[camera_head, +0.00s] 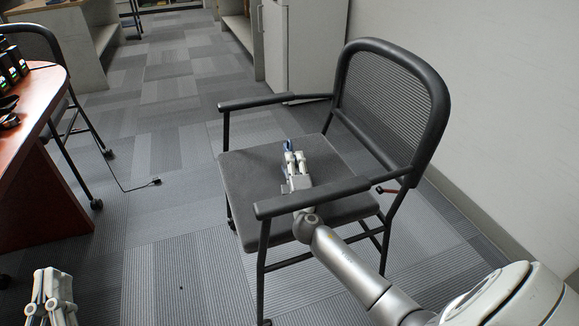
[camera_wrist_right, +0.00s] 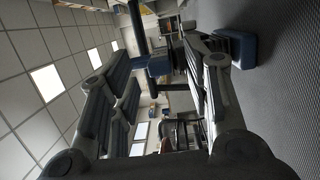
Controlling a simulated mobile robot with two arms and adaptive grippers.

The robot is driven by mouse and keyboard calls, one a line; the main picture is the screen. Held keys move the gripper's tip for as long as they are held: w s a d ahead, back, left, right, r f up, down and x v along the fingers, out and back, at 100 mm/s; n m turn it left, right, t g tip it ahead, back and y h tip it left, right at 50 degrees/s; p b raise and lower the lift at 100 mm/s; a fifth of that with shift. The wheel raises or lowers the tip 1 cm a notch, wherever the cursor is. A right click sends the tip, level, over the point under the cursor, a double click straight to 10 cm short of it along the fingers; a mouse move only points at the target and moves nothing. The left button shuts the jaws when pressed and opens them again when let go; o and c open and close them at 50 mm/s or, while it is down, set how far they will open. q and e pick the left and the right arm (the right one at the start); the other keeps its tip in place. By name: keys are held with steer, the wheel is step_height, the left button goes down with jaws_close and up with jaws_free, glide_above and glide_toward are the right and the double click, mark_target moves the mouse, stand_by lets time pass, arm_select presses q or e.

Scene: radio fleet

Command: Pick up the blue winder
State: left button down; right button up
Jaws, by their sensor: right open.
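The blue winder (camera_head: 287,146) is on the dark seat of the armchair (camera_head: 252,203), at the tip of my right gripper and partly hidden by it. In the right wrist view the blue winder (camera_wrist_right: 234,48) shows as a blue block by the seat, with more blue parts reaching across between the fingers. My right gripper (camera_head: 293,158) is low over the seat, fingers open around part of the winder. I cannot tell whether they touch it. My left gripper (camera_head: 52,290) is at the lower left, far from the chair; its jaw gap is unclear.
The chair's near armrest (camera_head: 312,196) passes close by my right wrist. The backrest (camera_head: 390,105) and a white wall stand to the right. A reddish table (camera_head: 38,105) with dark devices is at the left. A cable (camera_head: 154,182) lies on the carpet. Floor between is mostly clear.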

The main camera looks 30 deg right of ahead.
jaws_close()
steer(key=shift+r, duration=0.1)
stand_by(0.6)
